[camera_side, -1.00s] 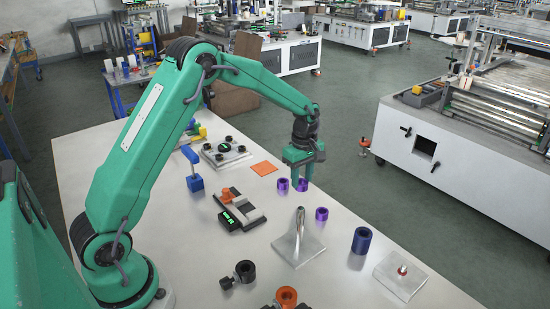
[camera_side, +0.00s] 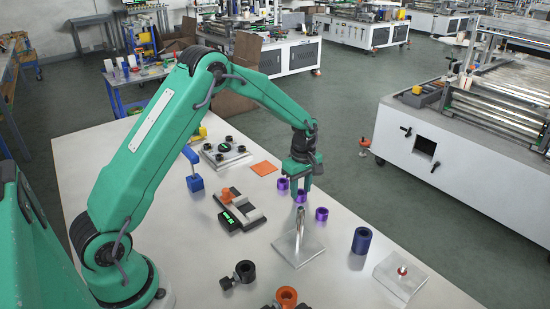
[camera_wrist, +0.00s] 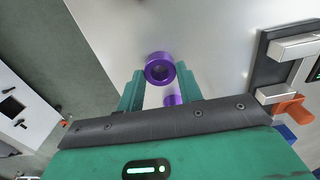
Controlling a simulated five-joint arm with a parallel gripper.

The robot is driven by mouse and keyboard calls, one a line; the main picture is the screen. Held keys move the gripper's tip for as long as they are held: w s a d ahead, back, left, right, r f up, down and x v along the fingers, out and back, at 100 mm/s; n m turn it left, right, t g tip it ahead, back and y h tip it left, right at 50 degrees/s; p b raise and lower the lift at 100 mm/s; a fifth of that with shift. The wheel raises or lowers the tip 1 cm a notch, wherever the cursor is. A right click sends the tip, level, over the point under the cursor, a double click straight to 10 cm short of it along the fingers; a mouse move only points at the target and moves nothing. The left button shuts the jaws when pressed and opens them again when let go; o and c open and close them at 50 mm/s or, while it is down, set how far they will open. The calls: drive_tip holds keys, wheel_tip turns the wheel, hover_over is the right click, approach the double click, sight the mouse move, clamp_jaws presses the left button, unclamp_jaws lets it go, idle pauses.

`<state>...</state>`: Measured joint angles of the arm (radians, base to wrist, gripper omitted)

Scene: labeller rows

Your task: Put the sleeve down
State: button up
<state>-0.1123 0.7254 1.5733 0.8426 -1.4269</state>
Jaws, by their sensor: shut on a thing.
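My gripper (camera_side: 301,186) points down over the table and is shut on a purple sleeve (camera_side: 300,197). In the wrist view the sleeve (camera_wrist: 160,67) is upright between my two fingertips, its round opening facing the camera. I cannot tell whether its bottom touches the table. A second purple sleeve (camera_side: 283,184) stands to the left of it; a purple sleeve partly shows below the held one in the wrist view (camera_wrist: 171,100). A third purple sleeve (camera_side: 321,214) stands to the right and nearer the camera.
A metal post on a plate (camera_side: 299,246) stands close in front of my gripper. A dark blue cylinder (camera_side: 361,241) and a plate with a small red-ringed peg (camera_side: 402,279) are to the right. A clamp fixture (camera_side: 240,212) is at left.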

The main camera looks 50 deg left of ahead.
drive_tip(key=shift+f, duration=0.15)
drive_tip(key=o, duration=0.8)
drive_tip(key=shift+c, duration=0.2)
wheel_tip(320, 180, up, 12)
drive_tip(key=shift+r, duration=0.25)
idle(0.5)
